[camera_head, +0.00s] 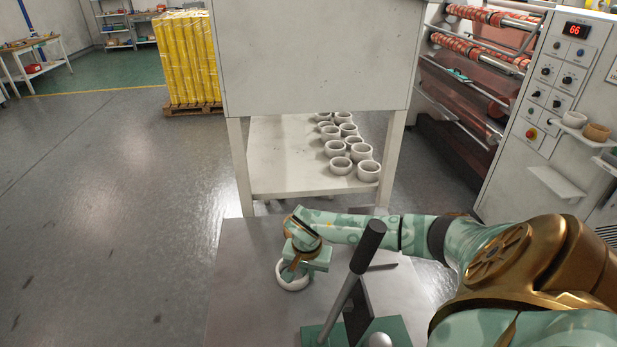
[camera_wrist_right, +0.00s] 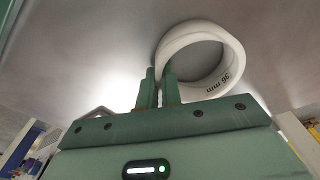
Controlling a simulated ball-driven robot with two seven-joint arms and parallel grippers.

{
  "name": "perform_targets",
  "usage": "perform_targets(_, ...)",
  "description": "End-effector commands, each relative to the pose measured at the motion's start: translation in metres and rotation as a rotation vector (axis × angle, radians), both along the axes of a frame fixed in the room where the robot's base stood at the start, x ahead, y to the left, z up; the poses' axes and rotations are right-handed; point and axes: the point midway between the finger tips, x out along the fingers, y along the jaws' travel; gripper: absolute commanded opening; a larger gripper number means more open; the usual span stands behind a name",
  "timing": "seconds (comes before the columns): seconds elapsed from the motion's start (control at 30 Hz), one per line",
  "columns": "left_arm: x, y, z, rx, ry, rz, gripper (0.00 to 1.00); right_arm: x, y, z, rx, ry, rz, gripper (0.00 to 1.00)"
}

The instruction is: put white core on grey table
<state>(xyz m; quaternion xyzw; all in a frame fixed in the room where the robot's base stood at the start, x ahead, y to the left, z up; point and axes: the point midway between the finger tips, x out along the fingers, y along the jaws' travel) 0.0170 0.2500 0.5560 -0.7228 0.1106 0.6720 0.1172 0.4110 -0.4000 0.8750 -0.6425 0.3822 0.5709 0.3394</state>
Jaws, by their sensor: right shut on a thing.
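The white core (camera_head: 291,286) is a short ring at the left part of the grey table (camera_head: 240,315) in the head view. My right gripper (camera_head: 292,266) is above it, shut on its wall. In the right wrist view, the two fingers (camera_wrist_right: 158,78) pinch one side of the white core (camera_wrist_right: 232,62), which bears the print "36 mm". The grey table fills the background there. I cannot tell whether the core touches the table. My left gripper is not in view.
A green device with a black-handled lever (camera_head: 368,245) stands on the table, right of the core. Behind is a white cabinet (camera_head: 315,60) with several white cores on its lower shelf (camera_head: 285,165). A control panel machine (camera_head: 545,90) stands at the right.

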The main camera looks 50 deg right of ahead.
Motion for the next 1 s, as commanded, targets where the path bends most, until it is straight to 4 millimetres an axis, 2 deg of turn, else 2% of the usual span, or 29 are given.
perform_targets(0.1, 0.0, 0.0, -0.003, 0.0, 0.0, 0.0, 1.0, 0.0, 0.0, -0.004, 0.0, -0.001, 0.0, 0.0)
perform_targets(0.2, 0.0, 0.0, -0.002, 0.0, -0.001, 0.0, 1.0, 0.0, 0.0, -0.003, 0.0, -0.001, 0.0, 0.28)
perform_targets(0.47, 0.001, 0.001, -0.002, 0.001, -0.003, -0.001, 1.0, 0.0, 0.0, -0.003, 0.0, -0.001, 0.0, 0.28)
perform_targets(0.57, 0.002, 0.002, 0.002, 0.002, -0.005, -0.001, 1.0, 0.0, 0.0, 0.004, 0.0, -0.001, 0.0, 0.28)
perform_targets(0.67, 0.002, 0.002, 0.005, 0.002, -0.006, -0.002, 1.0, 0.001, 0.001, 0.019, -0.003, -0.006, 0.003, 0.28)
perform_targets(1.0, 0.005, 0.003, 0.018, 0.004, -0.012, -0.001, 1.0, -0.004, 0.009, 0.096, -0.002, -0.005, 0.002, 0.28)
